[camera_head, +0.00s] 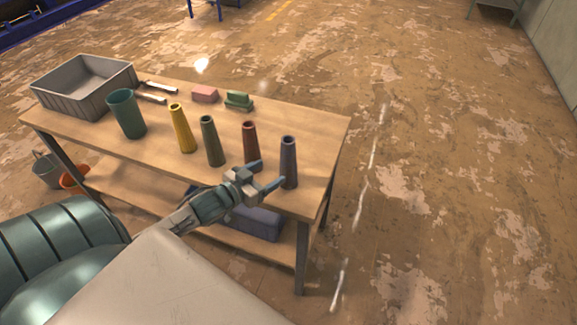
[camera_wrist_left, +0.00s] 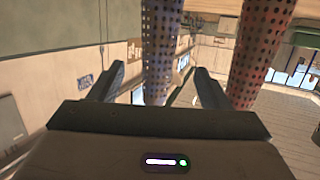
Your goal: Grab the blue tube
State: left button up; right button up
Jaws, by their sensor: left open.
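The blue tube (camera_head: 289,163), a dark slate-blue tapered tube, stands upright near the right front corner of the wooden table (camera_head: 318,140). My left gripper (camera_head: 270,173) is open and empty, with its fingers at the near left side of the blue tube. In the left wrist view, the dotted blue tube (camera_wrist_left: 160,45) shows between the two fingers, slightly beyond them. The red tube (camera_head: 250,142) stands just left of the blue one in the head view, and shows to the right in the left wrist view (camera_wrist_left: 258,55). My right gripper is not in view.
A green tube (camera_head: 212,142), a yellow tube (camera_head: 182,129) and a teal cup (camera_head: 126,114) stand in a row to the left. A grey crate (camera_head: 84,88) is at the back left. Pink (camera_head: 204,94) and green (camera_head: 238,100) blocks lie behind. The table's right end is clear.

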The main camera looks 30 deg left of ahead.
aim_at(282, 163)
pick_arm(q)
jog(key=shift+w+f+b, duration=0.25)
jog(key=shift+w+b, duration=0.4)
jog(key=shift+w, duration=0.05)
jog(key=b+x, duration=0.2)
jog(key=x, duration=0.1)
jog(key=shift+w, duration=0.4)
jog(key=shift+w+d+r, duration=0.2)
jog(key=shift+w, duration=0.45)
jog(key=x, duration=0.3)
jog(key=shift+w+d+r, duration=0.2)
jog(key=shift+r, duration=0.15)
jog(key=shift+w+f, duration=0.15)
jog(key=shift+w, duration=0.35)
jog(key=shift+c, duration=0.9)
jog(key=c, duration=0.9)
